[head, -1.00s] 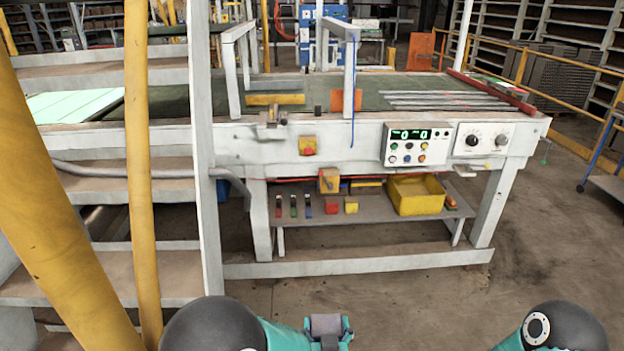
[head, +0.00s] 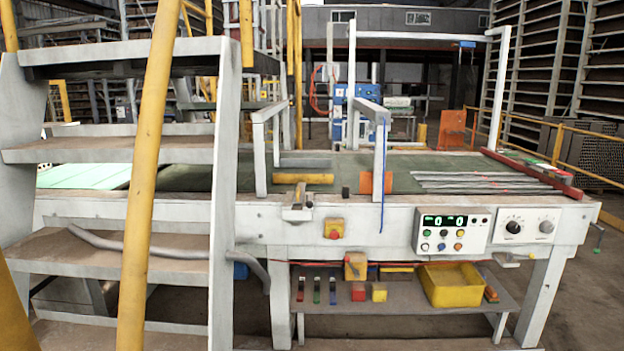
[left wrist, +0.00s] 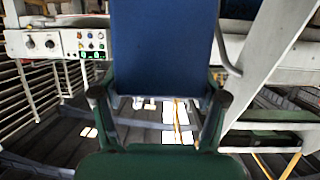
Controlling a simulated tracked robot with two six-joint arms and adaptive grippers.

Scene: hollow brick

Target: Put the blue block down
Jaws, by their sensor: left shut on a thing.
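In the left wrist view, my left gripper (left wrist: 158,100) is shut on the blue block (left wrist: 163,45). The block's flat face fills the upper middle of that view, with a dark finger at each side of its lower end. Its far end runs out of the picture. I cannot see it resting on any surface; the work table with its control panel (left wrist: 85,44) shows behind it. Neither gripper shows in the head view, and my right gripper is in no current view.
A long white work table (head: 375,233) stands ahead, with a green top. Its lower shelf (head: 410,300) bears a yellow bin (head: 455,288), a red block (head: 358,292) and a yellow block (head: 379,293). Steps (head: 110,150) with a yellow rail (head: 150,190) stand at the left.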

